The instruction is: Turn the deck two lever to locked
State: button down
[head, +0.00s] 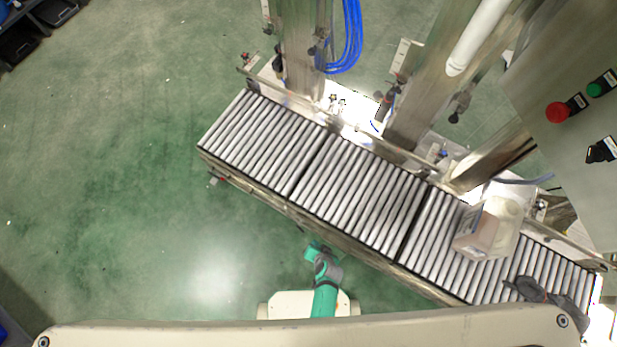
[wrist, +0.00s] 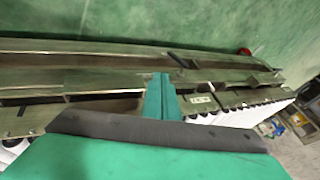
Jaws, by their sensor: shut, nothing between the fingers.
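My gripper (head: 313,250) is shut and empty, close to the near side rail of the roller conveyor (head: 290,203) in the head view. In the wrist view my closed green fingers (wrist: 160,97) point at long metal rails (wrist: 90,80) with a small white label (wrist: 200,100) just right of the fingertips. I cannot make out for sure which part is the deck two lever. A small dark tab (wrist: 178,60) stands on the rail beyond the fingers.
A cardboard box (head: 480,235) and a dark grey object (head: 545,292) lie on the rollers at the right. A control panel with a red button (head: 558,112), a green button (head: 596,89) and a black switch (head: 601,150) stands at the upper right. Green floor at left is clear.

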send_near(303, 231)
notch_tip(303, 231, down, 3)
jog(key=d, duration=0.2)
jog(key=shift+w+a+f, duration=0.4)
jog(key=shift+w+a, duration=0.25)
jog(key=shift+w+a+f, duration=0.35)
jog(key=shift+w+a, duration=0.25)
jog(key=shift+w, duration=0.05)
